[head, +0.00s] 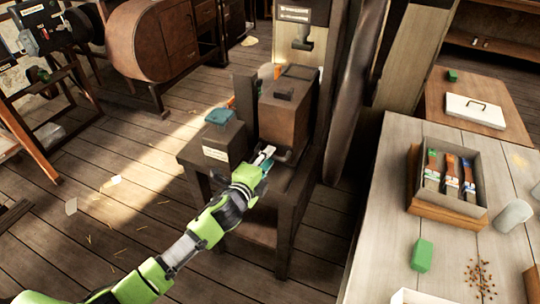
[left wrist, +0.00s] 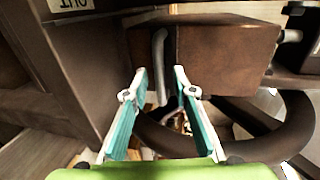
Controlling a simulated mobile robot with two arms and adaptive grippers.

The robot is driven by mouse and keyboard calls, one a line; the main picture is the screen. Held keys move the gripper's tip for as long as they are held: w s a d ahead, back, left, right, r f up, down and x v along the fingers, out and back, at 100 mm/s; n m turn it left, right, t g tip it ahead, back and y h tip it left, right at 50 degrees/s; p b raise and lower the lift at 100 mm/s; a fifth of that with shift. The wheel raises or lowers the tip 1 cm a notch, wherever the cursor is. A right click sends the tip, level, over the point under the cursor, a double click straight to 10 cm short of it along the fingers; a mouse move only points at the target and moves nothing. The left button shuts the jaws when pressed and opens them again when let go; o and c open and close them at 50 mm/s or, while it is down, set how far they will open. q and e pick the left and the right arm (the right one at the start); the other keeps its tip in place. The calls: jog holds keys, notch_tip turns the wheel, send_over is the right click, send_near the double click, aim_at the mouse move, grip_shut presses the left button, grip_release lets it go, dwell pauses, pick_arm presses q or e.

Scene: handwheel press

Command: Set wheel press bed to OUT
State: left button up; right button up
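The press (head: 305,65) stands in the middle of the head view, with a brown box-shaped bed (head: 284,118) low on it. In the left wrist view the bed (left wrist: 222,48) has a grey bent metal handle (left wrist: 160,55) on its face. My left gripper (head: 266,153) is at the front of the bed. In the left wrist view its two teal fingers (left wrist: 160,82) are apart, with the handle's lower end between their tips; I cannot tell whether they touch it. A label reading OUT (left wrist: 72,3) shows upside down at the top left. My right gripper is not in view.
A dark handwheel rim (head: 347,110) stands right of the press; a dark curved rim (left wrist: 265,130) shows below the bed. A pale table (head: 385,225) with a box of tools (head: 478,207) is at right.

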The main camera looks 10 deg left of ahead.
pick_arm(q)
jog(key=shift+x, duration=1.05)
grip_shut()
jog(key=shift+s, duration=0.1)
